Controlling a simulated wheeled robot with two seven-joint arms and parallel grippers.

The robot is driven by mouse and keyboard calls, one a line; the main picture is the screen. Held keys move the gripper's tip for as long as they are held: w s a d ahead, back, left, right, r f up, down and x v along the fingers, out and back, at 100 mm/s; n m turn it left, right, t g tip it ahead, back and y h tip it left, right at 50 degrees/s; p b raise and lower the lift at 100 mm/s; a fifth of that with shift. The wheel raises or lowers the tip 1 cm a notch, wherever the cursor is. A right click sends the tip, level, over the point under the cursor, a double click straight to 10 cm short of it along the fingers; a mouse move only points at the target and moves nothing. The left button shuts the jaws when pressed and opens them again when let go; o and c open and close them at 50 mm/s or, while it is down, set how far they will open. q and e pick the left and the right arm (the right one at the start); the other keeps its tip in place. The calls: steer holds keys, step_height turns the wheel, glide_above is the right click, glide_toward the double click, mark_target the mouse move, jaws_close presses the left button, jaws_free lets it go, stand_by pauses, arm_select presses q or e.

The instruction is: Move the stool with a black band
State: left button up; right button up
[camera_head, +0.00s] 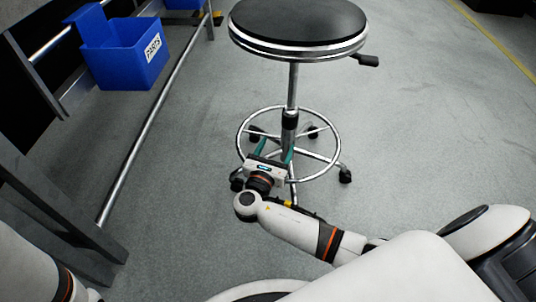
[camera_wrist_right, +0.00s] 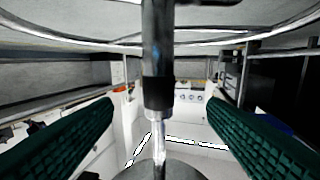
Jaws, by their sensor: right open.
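The stool (camera_head: 295,22) stands upright on the floor at top centre in the head view, with a round black seat, chrome rim, foot ring and wheeled base. A black band (camera_head: 290,120) rings its column; it also shows in the right wrist view (camera_wrist_right: 158,92). My right gripper (camera_head: 274,150) is low at the column, by the foot ring. In the right wrist view its green-padded fingers (camera_wrist_right: 160,112) are open on either side of the column, with gaps on both sides. My left gripper is out of view; only part of that arm shows at lower left.
A blue parts bin (camera_head: 125,55) sits at upper left, by a metal rack rail (camera_head: 140,140). A black lever (camera_head: 366,60) sticks out right of the seat. Grey floor (camera_head: 430,130) is clear on the right, up to a yellow line.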

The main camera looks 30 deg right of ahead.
mark_target(287, 127)
stand_by(0.3)
steer(key=b+x, duration=0.8)
steer(key=x, duration=0.2)
steer(key=shift+w+d+f, duration=0.1)
steer(key=shift+d+f, duration=0.1)
steer(key=shift+d, duration=0.15)
steer(key=shift+w+d+r+b, duration=0.2)
steer(key=shift+w+d+b, duration=0.25)
steer(key=shift+d+b, duration=0.1)
jaws_close()
